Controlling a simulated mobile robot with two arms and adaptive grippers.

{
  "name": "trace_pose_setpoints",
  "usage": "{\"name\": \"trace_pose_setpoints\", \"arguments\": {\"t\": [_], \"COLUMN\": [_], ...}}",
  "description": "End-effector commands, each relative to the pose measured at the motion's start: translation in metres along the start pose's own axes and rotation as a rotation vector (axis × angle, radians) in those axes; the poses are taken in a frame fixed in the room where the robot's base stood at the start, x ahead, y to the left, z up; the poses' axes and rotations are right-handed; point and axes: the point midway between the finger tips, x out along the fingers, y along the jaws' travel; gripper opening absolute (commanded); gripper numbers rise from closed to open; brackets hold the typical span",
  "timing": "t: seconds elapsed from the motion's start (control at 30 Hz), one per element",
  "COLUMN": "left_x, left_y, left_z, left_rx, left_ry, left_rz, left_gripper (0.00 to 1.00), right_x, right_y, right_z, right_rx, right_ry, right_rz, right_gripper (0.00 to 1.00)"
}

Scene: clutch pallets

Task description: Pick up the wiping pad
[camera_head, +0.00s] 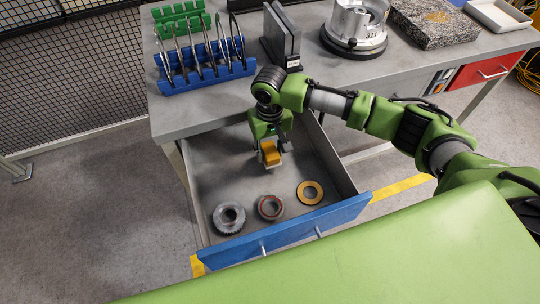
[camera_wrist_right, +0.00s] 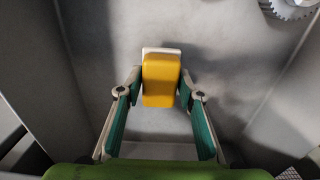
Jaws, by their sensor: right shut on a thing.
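The wiping pad (camera_head: 271,154) is a small block, yellow-orange with a pale layer along one side. In the right wrist view the pad (camera_wrist_right: 161,82) sits between the fingertips. My right gripper (camera_head: 268,148) reaches down into the open drawer and is shut on the pad. In the right wrist view the two fingers of the right gripper (camera_wrist_right: 160,88) touch the pad's left and right sides. I cannot tell how far the pad is above the drawer floor. My left gripper is not in view.
The open drawer (camera_head: 275,237) has a blue front and holds a grey gear, a brownish ring (camera_head: 270,207) and a yellow ring (camera_head: 310,192). The workbench above carries a blue tool rack (camera_head: 205,75), a dark upright holder, a round metal part (camera_head: 354,28) and a stone plate (camera_head: 434,22).

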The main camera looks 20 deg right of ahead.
Motion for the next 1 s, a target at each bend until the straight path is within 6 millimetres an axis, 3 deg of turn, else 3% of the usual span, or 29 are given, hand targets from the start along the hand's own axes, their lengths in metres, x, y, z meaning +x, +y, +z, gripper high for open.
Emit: {"name": "trace_pose_setpoints", "arguments": {"t": [0.3, 0.5, 0.7, 1.0], "left_x": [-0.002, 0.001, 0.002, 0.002], "left_y": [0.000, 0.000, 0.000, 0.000], "left_z": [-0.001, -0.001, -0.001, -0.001], "left_rx": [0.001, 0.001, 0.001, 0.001], "left_ry": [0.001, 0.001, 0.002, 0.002], "left_rz": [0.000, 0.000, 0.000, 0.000], "left_gripper": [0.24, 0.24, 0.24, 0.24], "right_x": [-0.063, -0.080, -0.094, -0.100], "right_y": [0.027, 0.050, 0.065, 0.070], "right_z": [0.045, 0.085, 0.111, 0.122], "right_rx": [-0.001, 0.000, 0.000, 0.001], "right_ry": [0.004, 0.001, -0.001, 0.000], "right_rz": [0.001, 0.002, 0.001, 0.000], "right_gripper": [0.12, 0.12, 0.12, 0.12]}}
